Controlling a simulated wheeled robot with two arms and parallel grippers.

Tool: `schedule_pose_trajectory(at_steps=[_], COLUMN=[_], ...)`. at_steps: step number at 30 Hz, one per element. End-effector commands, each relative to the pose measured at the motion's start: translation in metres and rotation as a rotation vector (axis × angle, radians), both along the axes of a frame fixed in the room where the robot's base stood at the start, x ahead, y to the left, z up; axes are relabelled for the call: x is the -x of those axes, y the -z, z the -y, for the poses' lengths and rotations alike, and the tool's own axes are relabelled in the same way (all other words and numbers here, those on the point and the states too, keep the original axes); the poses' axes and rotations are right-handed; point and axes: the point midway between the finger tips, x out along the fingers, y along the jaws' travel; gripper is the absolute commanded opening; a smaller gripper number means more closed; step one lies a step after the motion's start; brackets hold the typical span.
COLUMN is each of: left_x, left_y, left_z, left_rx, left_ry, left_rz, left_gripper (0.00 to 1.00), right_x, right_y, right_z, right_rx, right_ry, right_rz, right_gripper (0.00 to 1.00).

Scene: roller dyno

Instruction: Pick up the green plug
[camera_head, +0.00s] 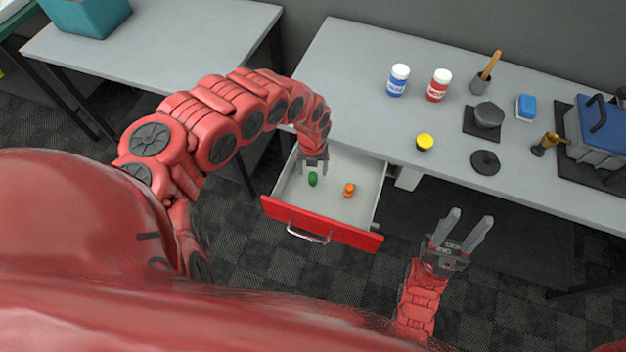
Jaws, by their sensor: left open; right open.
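The green plug (313,178) is small and sits inside the open drawer (361,215), left of the middle. My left gripper (313,170) reaches down into the drawer with its fingers apart, right by the green plug. I cannot tell whether the fingers touch it. An orange plug (349,189) sits in the drawer to the right of the green one. My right gripper (466,230) is open and empty, in front of the table and right of the drawer.
The drawer has a red front with a metal handle (307,234). On the grey table (350,75) stand a blue-and-white bottle (397,81), a red-and-white bottle (439,86), a yellow-topped item (425,142), a black round pad (485,162) and a blue case (598,125). The floor by my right gripper is clear.

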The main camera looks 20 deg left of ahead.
Motion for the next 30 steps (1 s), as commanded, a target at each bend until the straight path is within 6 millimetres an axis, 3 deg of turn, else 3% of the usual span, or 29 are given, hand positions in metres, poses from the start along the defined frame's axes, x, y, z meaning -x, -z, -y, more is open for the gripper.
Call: schedule_pose_trajectory(at_steps=[15, 25, 30], left_x=[-0.001, -0.001, -0.001], left_y=[0.049, 0.053, 0.053], left_z=[0.002, 0.0, 0.0], left_rx=[0.005, 0.0, 0.0], left_ry=[-0.002, -0.001, -0.001], left_rz=[-0.002, -0.001, -0.001], left_gripper=[0.74, 0.74, 0.45], right_x=[0.0, 0.0, 0.0], right_y=[-0.005, -0.005, -0.005], right_z=[0.0, 0.0, 0.0], right_rx=[0.0, 0.0, 0.0], right_ry=[0.0, 0.0, 0.0], right_rz=[0.0, 0.0, 0.0], right_gripper=[0.47, 0.47, 0.47])
